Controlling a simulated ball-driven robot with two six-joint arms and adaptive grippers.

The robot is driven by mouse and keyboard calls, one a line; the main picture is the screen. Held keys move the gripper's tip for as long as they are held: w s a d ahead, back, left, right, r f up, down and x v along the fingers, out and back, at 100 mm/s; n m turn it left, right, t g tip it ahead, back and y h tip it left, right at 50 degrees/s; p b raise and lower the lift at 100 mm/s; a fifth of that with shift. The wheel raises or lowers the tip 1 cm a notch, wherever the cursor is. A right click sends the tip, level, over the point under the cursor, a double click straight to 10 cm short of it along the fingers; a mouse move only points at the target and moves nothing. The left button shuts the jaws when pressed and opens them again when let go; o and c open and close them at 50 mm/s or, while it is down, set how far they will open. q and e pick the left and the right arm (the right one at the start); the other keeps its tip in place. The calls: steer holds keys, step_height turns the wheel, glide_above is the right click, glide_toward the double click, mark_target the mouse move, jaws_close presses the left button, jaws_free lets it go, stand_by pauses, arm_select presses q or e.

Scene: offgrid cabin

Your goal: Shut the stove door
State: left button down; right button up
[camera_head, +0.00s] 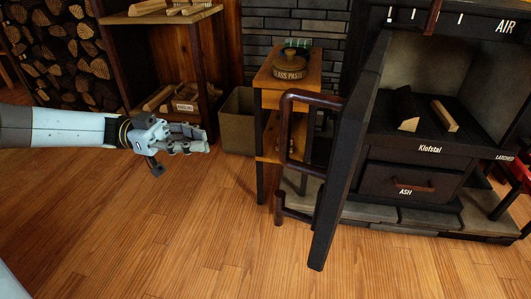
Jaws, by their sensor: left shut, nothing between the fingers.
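The black stove (418,154) stands at the right with its firebox open. Its stove door (350,150) is swung wide open toward me and shows nearly edge-on. A brown door handle (287,135) sticks out on the door's left side, with a smaller dark latch piece below it. Two pieces of wood lie in the firebox. My left gripper (206,146) is shut and empty, in the air to the left of the door handle and apart from it. My right gripper is not in view.
A small wooden side table (270,97) with a lidded "GLASS PASTE" tin (290,67) stands behind the handle. A bin (237,120) and wooden shelf (160,20) stand behind my gripper. The front floor (190,240) is clear. A red object (519,171) is at the right edge.

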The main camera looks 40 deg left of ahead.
arm_select(q)
steer(key=b+x, duration=0.1)
steer(key=x, duration=1.2)
steer(key=shift+w+d, duration=0.15)
steer(key=shift+d, duration=0.2)
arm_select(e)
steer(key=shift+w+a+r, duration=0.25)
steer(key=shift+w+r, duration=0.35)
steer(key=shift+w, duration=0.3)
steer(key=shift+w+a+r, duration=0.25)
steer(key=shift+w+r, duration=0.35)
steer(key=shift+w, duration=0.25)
arm_select(q)
steer(key=shift+d, duration=0.15)
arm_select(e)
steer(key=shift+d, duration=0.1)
